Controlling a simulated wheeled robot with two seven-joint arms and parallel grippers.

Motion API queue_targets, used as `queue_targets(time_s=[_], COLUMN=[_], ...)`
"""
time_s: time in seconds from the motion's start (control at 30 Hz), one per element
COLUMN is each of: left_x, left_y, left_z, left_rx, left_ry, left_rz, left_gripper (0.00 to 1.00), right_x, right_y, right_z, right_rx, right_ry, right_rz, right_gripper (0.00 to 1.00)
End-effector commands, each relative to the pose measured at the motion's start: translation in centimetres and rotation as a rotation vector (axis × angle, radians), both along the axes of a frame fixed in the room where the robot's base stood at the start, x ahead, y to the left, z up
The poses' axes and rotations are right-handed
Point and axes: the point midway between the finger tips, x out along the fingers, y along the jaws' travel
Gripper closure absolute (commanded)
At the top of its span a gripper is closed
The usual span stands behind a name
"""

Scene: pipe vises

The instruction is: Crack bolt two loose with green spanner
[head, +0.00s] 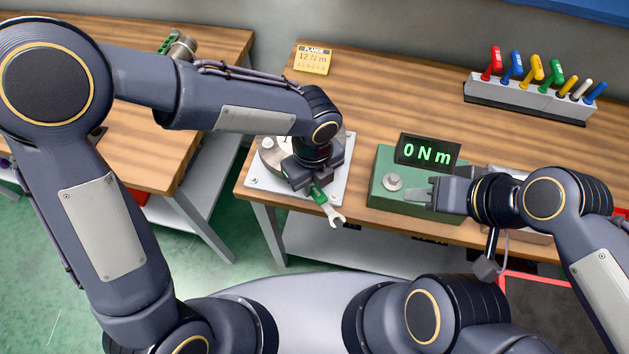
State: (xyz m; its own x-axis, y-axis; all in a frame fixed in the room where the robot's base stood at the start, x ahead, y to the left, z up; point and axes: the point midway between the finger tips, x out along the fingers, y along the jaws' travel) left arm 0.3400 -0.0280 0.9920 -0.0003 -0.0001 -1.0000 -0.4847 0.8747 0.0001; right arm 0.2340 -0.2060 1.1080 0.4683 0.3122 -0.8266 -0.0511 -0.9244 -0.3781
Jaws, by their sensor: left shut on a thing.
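My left gripper (316,184) is shut on the green spanner (324,199), above the front part of a white plate. The spanner's open silver end points down and to the right, past the plate's front edge. A round grey flange (268,161) on the white plate (340,158) is partly covered by my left gripper and wrist. Bolt two cannot be made out there. My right gripper (418,197) is beside a silver bolt-like knob (393,182) on a green box; its jaw opening is unclear. The display (427,152) reads 0 N m.
The green box (385,203) stands near the wooden bench's (375,95) front edge. A rack (525,98) of coloured-handled tools stands at the back right. A yellow card (313,61) reads 12 N m. A second bench (150,150) is at left, with a floor gap between.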

Motion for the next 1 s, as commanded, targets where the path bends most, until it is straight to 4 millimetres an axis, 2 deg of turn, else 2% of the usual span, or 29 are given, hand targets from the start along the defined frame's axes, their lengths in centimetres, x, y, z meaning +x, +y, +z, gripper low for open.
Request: queue_targets(time_s=[0.77,1.0], left_x=[0.5,1.0], left_y=[-0.8,-1.4], left_z=[0.0,0.0], left_rx=[-0.001,-0.001], left_ry=[0.0,0.0], left_rz=[0.115,0.205], left_gripper=[1.0,1.0], right_x=[0.0,0.0], right_y=[0.0,0.0], right_z=[-0.4,-0.7], right_rx=[0.0,0.0], right_ry=[0.0,0.0], right_rz=[0.0,0.0], right_gripper=[0.64,0.64])
